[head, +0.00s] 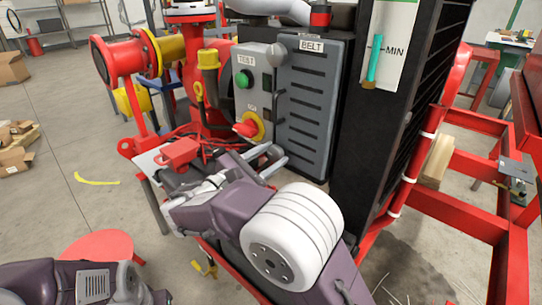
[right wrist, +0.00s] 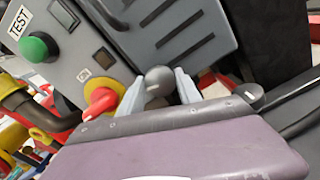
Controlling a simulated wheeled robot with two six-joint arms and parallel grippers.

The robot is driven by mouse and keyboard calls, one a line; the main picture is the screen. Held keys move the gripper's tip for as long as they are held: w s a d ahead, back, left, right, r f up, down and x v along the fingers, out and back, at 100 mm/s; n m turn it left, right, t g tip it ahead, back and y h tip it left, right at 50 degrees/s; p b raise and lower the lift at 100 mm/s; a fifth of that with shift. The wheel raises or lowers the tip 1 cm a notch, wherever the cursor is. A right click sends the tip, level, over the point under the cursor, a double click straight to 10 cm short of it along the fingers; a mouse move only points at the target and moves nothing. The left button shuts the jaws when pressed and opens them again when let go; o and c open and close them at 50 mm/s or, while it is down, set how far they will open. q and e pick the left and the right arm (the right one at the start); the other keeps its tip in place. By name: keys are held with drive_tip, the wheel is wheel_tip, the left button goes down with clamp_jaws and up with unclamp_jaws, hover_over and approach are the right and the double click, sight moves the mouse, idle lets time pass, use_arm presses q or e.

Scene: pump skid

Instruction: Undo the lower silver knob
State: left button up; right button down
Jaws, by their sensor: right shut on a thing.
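The lower silver knob (right wrist: 158,80) is a round grey knob with a pale mark, at the edge of the belt cover in the right wrist view. My right gripper (right wrist: 159,92) has one finger on each side of it and is shut on it. In the head view my right gripper (head: 271,160) reaches the lower edge of the grey belt cover (head: 310,105), and I cannot make out the lower knob clearly there. An upper silver knob (head: 277,54) sits at the cover's top left corner. My left gripper is not in view; only part of that arm shows.
Left of the cover is a control panel (head: 249,78) with a green button (head: 244,79) and a red-and-yellow switch (head: 248,127), close to my right fingers. A black finned unit (head: 375,130) stands right of the cover. A red stool (head: 98,250) stands at lower left.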

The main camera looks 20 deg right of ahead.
idle(0.4)
drive_tip(key=c, duration=0.8)
unclamp_jaws()
drive_tip(key=shift+c, duration=0.2)
